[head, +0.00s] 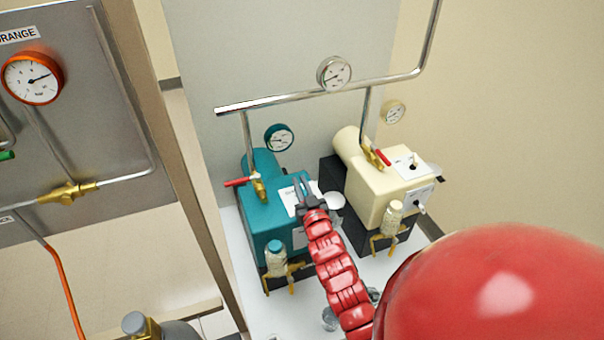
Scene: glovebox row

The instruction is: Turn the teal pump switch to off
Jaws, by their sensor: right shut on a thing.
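The teal pump (262,213) stands on the white bench, left of a cream pump. A white switch plate (287,197) lies on its top face. My right gripper (302,188) reaches down over this plate from the lower right. Its dark fingers are shut on the teal pump switch, which they hide, so I cannot tell which way the switch points. My left gripper is out of view.
The cream pump (382,192) stands close to the right, with its own switch plate and a red-handled valve. A steel pipe (325,92) with a gauge runs above both pumps. A red-handled valve (238,182) stands at the teal pump's left.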

